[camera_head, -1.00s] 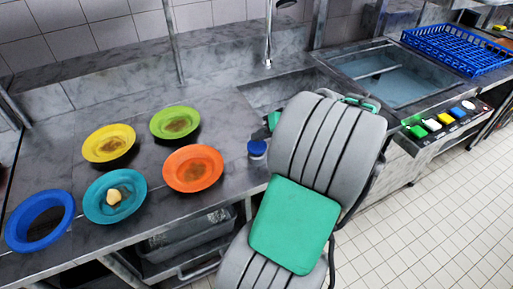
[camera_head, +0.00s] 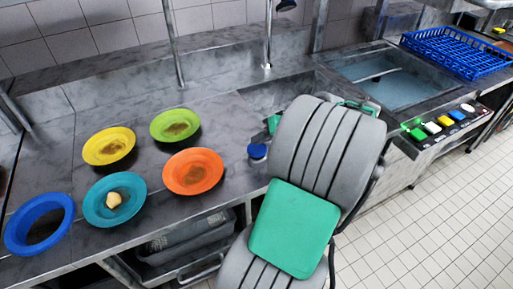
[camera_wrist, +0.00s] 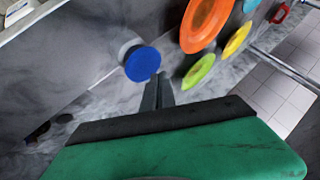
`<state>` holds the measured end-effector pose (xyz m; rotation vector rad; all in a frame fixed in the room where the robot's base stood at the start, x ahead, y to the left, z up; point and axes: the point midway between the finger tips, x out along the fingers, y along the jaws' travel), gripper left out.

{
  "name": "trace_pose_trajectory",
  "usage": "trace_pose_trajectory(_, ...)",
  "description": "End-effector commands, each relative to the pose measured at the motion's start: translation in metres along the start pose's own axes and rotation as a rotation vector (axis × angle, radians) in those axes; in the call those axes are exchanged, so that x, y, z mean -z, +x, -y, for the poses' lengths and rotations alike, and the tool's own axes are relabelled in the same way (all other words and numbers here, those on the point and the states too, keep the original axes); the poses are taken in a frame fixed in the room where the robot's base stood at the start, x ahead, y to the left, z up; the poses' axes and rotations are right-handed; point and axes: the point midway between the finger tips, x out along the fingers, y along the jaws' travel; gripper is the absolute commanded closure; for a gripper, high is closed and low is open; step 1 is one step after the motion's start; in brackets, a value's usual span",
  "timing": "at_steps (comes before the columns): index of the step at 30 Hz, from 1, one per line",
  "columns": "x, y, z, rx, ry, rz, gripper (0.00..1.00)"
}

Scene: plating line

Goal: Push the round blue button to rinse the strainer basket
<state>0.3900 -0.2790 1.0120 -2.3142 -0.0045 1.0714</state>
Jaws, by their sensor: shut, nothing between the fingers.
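The round blue button (camera_head: 257,151) sits on the grey counter, just left of my arm and near the sink's front left corner. In the wrist view the blue button (camera_wrist: 142,64) shows as a round disc with a pale ring behind it. My gripper (camera_wrist: 160,76) is shut and empty; its dark fingertips appear just right of and below the button. I cannot tell whether they touch it. In the head view my arm hides the fingers. The strainer basket cannot be made out; my arm covers part of the sink (camera_head: 262,95).
Yellow (camera_head: 109,147), green (camera_head: 175,126), orange (camera_head: 193,172), teal (camera_head: 115,199) and blue (camera_head: 39,223) dishes stand left. A tap (camera_head: 267,40) rises behind the sink. Right are a water basin (camera_head: 385,75), a blue rack (camera_head: 460,50) and a panel of coloured buttons (camera_head: 440,125).

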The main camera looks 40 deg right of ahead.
Motion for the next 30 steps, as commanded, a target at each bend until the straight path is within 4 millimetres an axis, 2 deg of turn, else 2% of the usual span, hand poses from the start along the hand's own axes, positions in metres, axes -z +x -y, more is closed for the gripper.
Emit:
trace_pose_trajectory(23,0.0,0.0001,0.0,0.0,0.0,0.0,1.0)
trace_pose_trajectory(30,-0.0045,0.0057,-0.0042,0.0,0.002,0.0,1.0)
